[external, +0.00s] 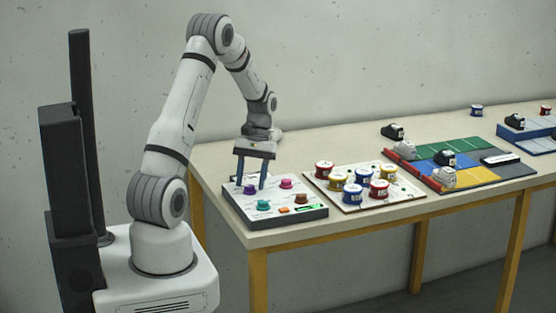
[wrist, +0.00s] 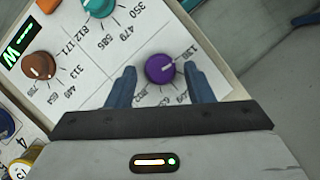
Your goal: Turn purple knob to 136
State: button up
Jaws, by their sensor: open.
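The purple knob (external: 250,189) is on the left part of the white control panel (external: 262,216). In the wrist view the purple knob (wrist: 160,69) is between my two fingers, with a visible gap on each side. Its white mark points right and slightly up. A number that looks like 136 or 138 is printed to its upper right; the other numbers around the knob are partly hidden by my fingers. My gripper (external: 251,185) is open and points down over the panel, with a finger on either side of the knob.
Close by on the panel are a teal knob (external: 263,204), a pink knob (external: 286,183), a brown knob (external: 301,198), an orange button (external: 284,210) and a green display (external: 310,207). Several coloured cans stand on a board (external: 400,201) to the right. Behind is a wall.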

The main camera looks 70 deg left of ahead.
jog(key=c, duration=1)
jog(key=shift+m, duration=0.6)
jog(key=o, duration=1)
jog(key=shift+w+r, duration=0.1)
jog(key=v, duration=0.7)
jog(key=shift+r, duration=0.3)
jog(key=shift+w+d+y, duration=0.1)
jog(key=shift+w+y, duration=0.05)
jog(key=shift+y, duration=0.15)
